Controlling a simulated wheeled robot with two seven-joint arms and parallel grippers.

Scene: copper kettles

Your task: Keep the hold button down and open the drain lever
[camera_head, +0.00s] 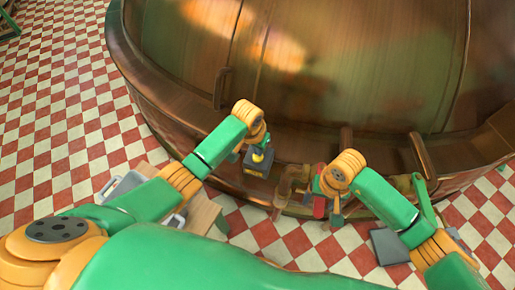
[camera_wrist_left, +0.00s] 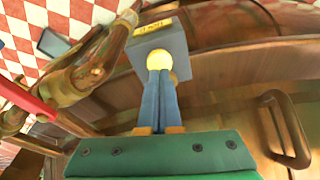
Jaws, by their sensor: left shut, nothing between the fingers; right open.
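A grey box with a yellow label (camera_wrist_left: 155,27) and a round yellow button (camera_wrist_left: 158,64) sits at the kettle's lower edge. The box (camera_head: 257,164) also shows in the head view. My left gripper (camera_wrist_left: 161,80) has its blue fingers shut and empty, tips against the button; I cannot tell how far it is pressed. It also shows in the head view (camera_head: 263,147). A red lever (camera_head: 319,205) stands by the copper drain pipe; its red bar (camera_wrist_left: 27,99) crosses the left wrist view. My right gripper (camera_head: 336,208) is open beside the lever, its fingers partly hidden by my wrist.
The large copper kettle (camera_head: 330,60) fills the back, with a raised handle (camera_head: 222,88) on its side. Copper pipework (camera_head: 287,186) lies between my grippers. A grey plate (camera_head: 389,247) lies on the red and white checked floor (camera_head: 75,110) at right.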

